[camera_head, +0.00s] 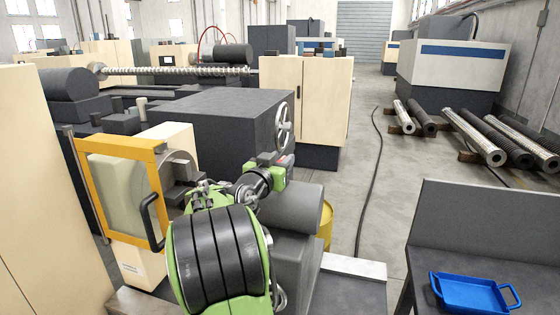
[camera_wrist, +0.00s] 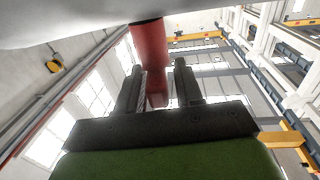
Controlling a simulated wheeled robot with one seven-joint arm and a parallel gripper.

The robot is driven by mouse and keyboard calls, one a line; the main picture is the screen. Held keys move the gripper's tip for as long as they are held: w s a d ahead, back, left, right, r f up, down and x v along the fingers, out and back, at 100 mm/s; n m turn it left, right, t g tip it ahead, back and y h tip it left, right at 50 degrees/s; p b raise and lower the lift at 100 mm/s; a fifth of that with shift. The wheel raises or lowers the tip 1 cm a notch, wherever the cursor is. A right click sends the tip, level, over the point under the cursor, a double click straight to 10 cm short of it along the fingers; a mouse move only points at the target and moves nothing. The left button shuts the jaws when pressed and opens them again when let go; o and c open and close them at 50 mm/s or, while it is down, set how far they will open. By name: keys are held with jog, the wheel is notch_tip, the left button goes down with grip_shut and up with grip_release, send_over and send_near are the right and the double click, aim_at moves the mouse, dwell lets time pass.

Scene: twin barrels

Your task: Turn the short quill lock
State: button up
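In the wrist view a red lever-like rod (camera_wrist: 151,55), likely the short quill lock, runs down from a pale grey surface at the top. Its lower part shows between the two dark fingers of my gripper (camera_wrist: 158,85). The fingers stand apart, with a narrow gap between the rod and the right finger. I cannot tell whether either finger touches it. In the head view my green arm reaches to the machine, and my gripper (camera_head: 276,168) is small near its handwheel (camera_head: 284,124). The lock cannot be made out clearly there.
A yellow-framed guard door (camera_head: 119,147) with a black handle stands left of my arm. A dark machine block (camera_head: 215,125) lies behind it. A blue tray (camera_head: 468,291) rests on a grey bench at the lower right. Open floor with a black cable (camera_head: 378,170) lies between.

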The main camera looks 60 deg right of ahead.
grip_shut()
jog(key=shift+f+n+t+b, duration=0.1)
jog(key=shift+n+t+b, duration=0.3)
jog(key=shift+t, duration=0.2)
jog(key=shift+n+t, duration=0.4)
jog(key=shift+t, duration=0.3)
jog(key=shift+o, duration=1)
grip_release()
jog(key=s+a+b, duration=0.2)
jog(key=a+b, duration=0.2)
jog(key=a, duration=1.1)
jog(key=shift+s+a, duration=0.25)
jog(key=shift+s, duration=0.1)
